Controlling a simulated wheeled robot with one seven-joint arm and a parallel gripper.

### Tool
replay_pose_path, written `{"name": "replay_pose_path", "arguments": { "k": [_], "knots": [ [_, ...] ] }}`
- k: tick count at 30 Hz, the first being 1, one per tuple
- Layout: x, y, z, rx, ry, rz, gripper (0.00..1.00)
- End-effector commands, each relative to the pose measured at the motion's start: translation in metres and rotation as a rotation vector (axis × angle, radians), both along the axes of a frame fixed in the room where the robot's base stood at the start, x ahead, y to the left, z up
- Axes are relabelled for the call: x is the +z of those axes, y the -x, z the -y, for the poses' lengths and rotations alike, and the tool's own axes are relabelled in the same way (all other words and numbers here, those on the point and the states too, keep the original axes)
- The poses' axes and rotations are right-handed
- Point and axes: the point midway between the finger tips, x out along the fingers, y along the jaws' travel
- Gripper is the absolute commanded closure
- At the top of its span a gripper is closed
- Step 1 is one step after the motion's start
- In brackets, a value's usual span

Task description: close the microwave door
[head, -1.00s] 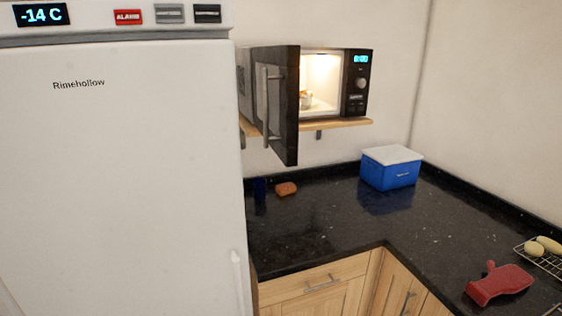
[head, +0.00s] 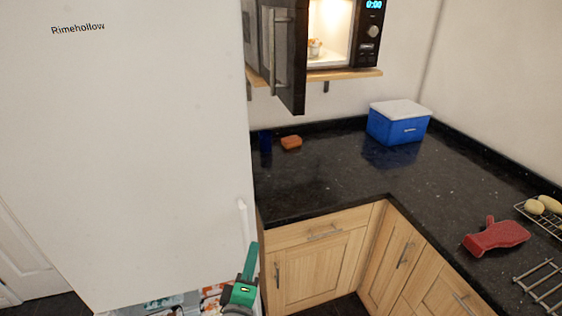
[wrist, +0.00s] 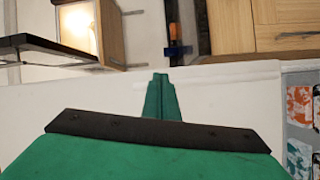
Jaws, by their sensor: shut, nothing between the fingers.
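The microwave (head: 368,38) sits on a wooden wall shelf, its lit interior showing a small item inside. Its dark door (head: 297,60) stands wide open toward me, with a vertical metal handle (head: 275,50) on it; the top is cut off by the picture. My green gripper (head: 252,250) is low by the freezer's lower right edge, well below and apart from the door. Its fingers are shut and empty. In the wrist view the shut fingers (wrist: 160,88) point across a pale surface, and the open microwave door (wrist: 40,47) and lit interior (wrist: 78,25) appear at upper left.
A tall white freezer (head: 130,140) fills the left, close to my gripper. The black granite counter (head: 330,175) holds a blue cooler (head: 398,125), an orange-brown block (head: 291,142), a dark blue cup (head: 265,142), a red mitt (head: 497,236) and a wire rack (head: 525,210). Counter middle is clear.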

Motion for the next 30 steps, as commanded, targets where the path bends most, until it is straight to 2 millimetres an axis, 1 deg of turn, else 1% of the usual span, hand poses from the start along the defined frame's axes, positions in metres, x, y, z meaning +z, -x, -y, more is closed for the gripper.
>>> {"name": "replay_pose_path", "arguments": {
  "k": [1, 5, 6, 8, 9, 13, 17, 18, 21, 24, 27, 30],
  "knots": [
    [0.022, -0.01, -0.004, -0.016, 0.028, 0.019, 1.0],
    [0.068, -0.028, -0.009, -0.075, 0.106, 0.035, 1.0],
    [0.083, -0.033, -0.011, -0.092, 0.125, 0.039, 1.0],
    [0.105, -0.038, -0.013, -0.121, 0.155, 0.043, 1.0],
    [0.121, -0.04, -0.014, -0.141, 0.172, 0.045, 1.0],
    [0.17, -0.045, -0.017, -0.205, 0.215, 0.045, 1.0],
    [0.218, -0.042, -0.019, -0.266, 0.241, 0.033, 1.0],
    [0.233, -0.04, -0.019, -0.283, 0.245, 0.028, 1.0],
    [0.268, -0.033, -0.019, -0.323, 0.252, 0.011, 1.0],
    [0.297, -0.023, -0.019, -0.356, 0.251, -0.011, 1.0],
    [0.32, -0.014, -0.018, -0.377, 0.244, -0.032, 1.0],
    [0.334, -0.006, -0.017, -0.391, 0.239, -0.051, 1.0]
  ]
}}
